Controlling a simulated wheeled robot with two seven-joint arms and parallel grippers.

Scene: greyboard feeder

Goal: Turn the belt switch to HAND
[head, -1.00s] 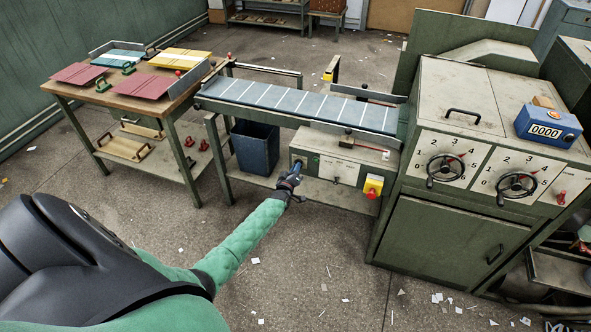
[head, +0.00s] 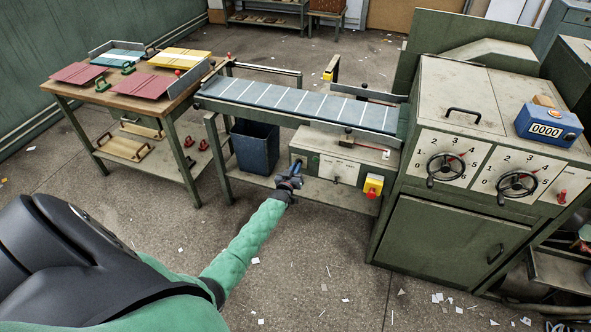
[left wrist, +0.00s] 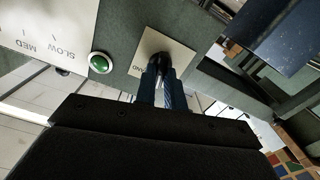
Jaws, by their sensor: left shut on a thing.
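The belt switch is a dark knob (left wrist: 157,60) on a pale plate (left wrist: 176,50) in the left wrist view. Part of a label, which looks like the end of HAND, shows beside it; the rest is covered. My left gripper (left wrist: 161,88) is shut on the knob, its blue fingers on either side. In the head view my left gripper (head: 296,169) reaches the left end of the grey control box (head: 325,153) under the belt and hides the switch. Which way the knob points is hard to tell. My right gripper is not in view.
A green button (left wrist: 100,63) and a SLOW/MED scale (left wrist: 40,45) sit beside the switch. A yellow box with a red button (head: 373,186) is at the control box's right end. A blue bin (head: 255,147) stands to the left. The floor in front is clear except for scraps.

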